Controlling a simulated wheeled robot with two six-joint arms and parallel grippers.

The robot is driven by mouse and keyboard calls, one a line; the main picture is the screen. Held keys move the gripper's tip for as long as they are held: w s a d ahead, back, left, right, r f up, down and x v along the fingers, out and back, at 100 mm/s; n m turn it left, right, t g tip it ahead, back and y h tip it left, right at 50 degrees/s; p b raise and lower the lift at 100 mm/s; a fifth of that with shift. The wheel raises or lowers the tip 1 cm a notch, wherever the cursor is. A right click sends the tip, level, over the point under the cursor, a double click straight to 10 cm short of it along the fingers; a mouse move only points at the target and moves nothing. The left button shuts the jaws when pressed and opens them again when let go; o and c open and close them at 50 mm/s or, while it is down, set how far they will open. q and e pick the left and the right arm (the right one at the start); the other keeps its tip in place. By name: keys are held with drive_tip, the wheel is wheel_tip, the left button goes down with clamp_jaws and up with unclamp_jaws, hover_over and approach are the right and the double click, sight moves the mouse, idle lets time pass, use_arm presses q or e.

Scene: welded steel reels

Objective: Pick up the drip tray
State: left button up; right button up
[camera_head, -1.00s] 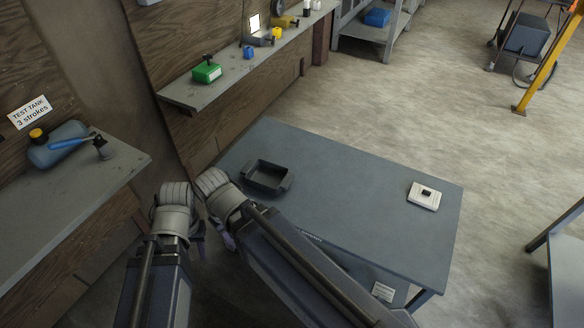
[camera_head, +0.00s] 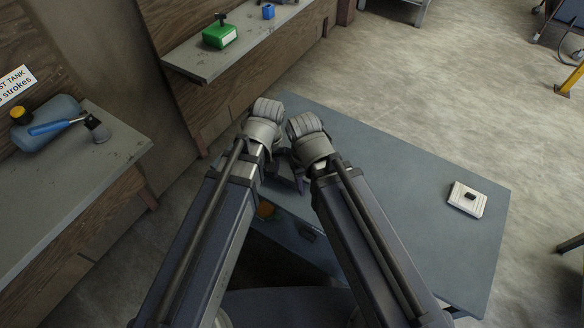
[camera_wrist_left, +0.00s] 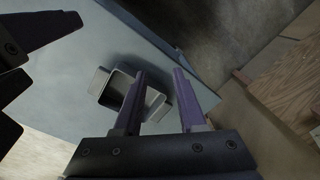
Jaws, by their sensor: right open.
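The drip tray is a small dark open box with a light-looking rim (camera_wrist_left: 99,82) in the left wrist view, resting on the grey table (camera_head: 420,190). My left gripper (camera_wrist_left: 159,71) is open and empty. Its fingers stand apart over the tray in that view, one crossing in front of it; I cannot tell whether they touch. My right gripper (camera_wrist_left: 50,74) shows dark, spread fingers at the left edge, apart from the tray. In the head view both wrists hide most of the tray's place, and the dark shapes between them are hard to tell apart.
A white pad with a small black piece (camera_head: 467,199) lies on the table's right side. Left, a bench (camera_head: 60,185) carries a blue tank (camera_head: 52,118). A wall shelf (camera_head: 215,62) holds a green box (camera_head: 219,36). The table's middle right is clear.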

sight(286, 176)
use_arm(q)
drive_tip(key=w+f+n+b, duration=0.1)
drive_tip(key=w+f+n, duration=0.1)
drive_tip(key=n, duration=0.1)
drive_tip(key=w+d+f+n+b, duration=0.1)
drive_tip(key=w+f+n+b, duration=0.1)
drive_tip(key=w+n, duration=0.1)
drive_tip(key=w+d+f+n+b, duration=0.1)
drive_tip(key=w+f+n, duration=0.2)
drive_tip(key=n, duration=0.1)
drive_tip(key=shift+d+h+b, duration=0.15)
drive_tip(key=shift+h+b, duration=0.25)
drive_tip(key=shift+s+f+b, duration=0.1)
drive_tip(key=shift+f+b, duration=1.2)
drive_tip(key=shift+b, duration=0.05)
use_arm(e)
drive_tip(key=shift+s+f, duration=0.1)
drive_tip(key=shift+f, duration=4.65)
use_arm(q)
drive_tip(key=shift+f, duration=0.1)
use_arm(e)
drive_tip(key=shift+f, duration=0.15)
use_arm(q)
wheel_tip(286, 176, down, 5)
drive_tip(key=b, duration=0.5)
use_arm(e)
wheel_tip(286, 176, down, 5)
drive_tip(key=shift+f, duration=0.1)
use_arm(q)
clamp_jaws()
